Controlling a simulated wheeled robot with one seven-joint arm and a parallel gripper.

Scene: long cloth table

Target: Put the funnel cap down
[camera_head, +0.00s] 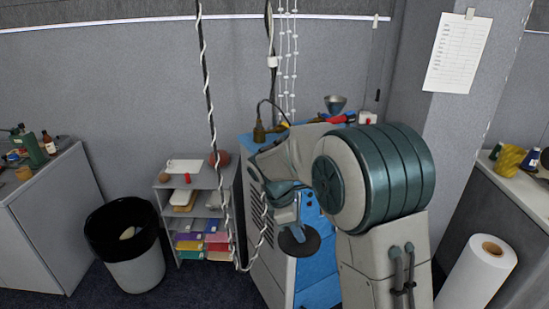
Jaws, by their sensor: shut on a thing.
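My gripper (297,217) hangs pointing down in front of the blue and grey cabinet. It is shut on a dark, round, flat-rimmed thing (299,242), which I take to be the funnel cap. The cap is held in the air, apart from any surface that I can make out. My arm hides much of the cabinet behind it, and the fingertips are too small to see clearly. A grey metal funnel (335,102) stands on top at the back.
The blue-topped cabinet (246,143) carries several small items. A low shelf (169,195) with coloured stacks stands left of it. A black-lined bin (135,265) stands on the floor. A cord-wrapped pole (209,90) rises before the cabinet. A white roll (478,275) stands at right.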

